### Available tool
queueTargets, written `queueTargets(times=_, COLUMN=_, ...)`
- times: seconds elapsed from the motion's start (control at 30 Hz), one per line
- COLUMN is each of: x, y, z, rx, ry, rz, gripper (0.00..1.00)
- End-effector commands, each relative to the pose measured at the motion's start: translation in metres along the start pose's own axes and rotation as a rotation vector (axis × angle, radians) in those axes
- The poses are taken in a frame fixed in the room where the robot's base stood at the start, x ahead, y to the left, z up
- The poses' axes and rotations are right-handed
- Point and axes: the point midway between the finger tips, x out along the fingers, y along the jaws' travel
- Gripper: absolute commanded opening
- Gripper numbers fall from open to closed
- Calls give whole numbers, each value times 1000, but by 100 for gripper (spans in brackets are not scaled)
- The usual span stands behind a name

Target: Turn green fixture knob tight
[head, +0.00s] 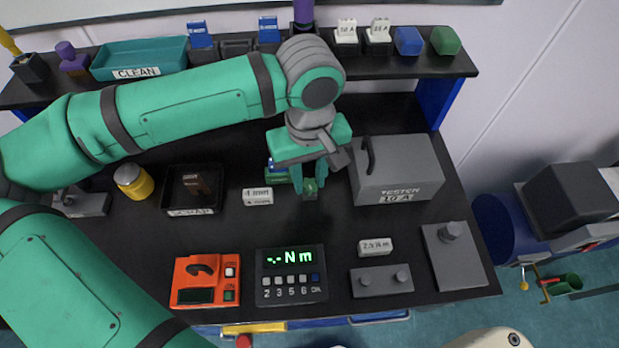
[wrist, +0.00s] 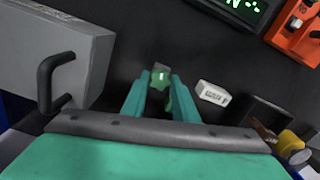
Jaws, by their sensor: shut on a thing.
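My gripper (head: 309,188) points down at the middle of the black bench, its teal fingers closed on a small green knob (head: 310,186). In the wrist view the green knob (wrist: 160,78) shows between the two fingertips (wrist: 161,84), with a pale mark on top. The fingers hide its sides and most of what it sits on. A green and blue piece (head: 277,174) stands just left of the fingers in the head view, partly hidden by my gripper. The torque display (head: 291,273) in front reads "-.- N m" in green.
A grey tester box (head: 410,184) with a handle stands close to the right of my gripper. A white label block (head: 257,196), a scrap tray (head: 192,210) and a yellow jar (head: 132,182) are to the left. An orange device (head: 205,281) is in front. A shelf (head: 375,68) runs behind.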

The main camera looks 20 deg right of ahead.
Motion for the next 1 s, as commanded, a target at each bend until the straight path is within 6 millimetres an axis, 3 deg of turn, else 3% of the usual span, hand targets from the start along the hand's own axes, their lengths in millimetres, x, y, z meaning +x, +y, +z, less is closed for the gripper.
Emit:
queueTargets(times=0.17, x=0, y=0, z=0, rx=14, ry=0, rz=1, gripper=4)
queueTargets(times=0.57, x=0, y=0, z=0, rx=377, ry=1, rz=1, gripper=4)
queueTargets(times=1.0, x=0, y=0, z=0, rx=445, ry=1, rz=1, gripper=4)
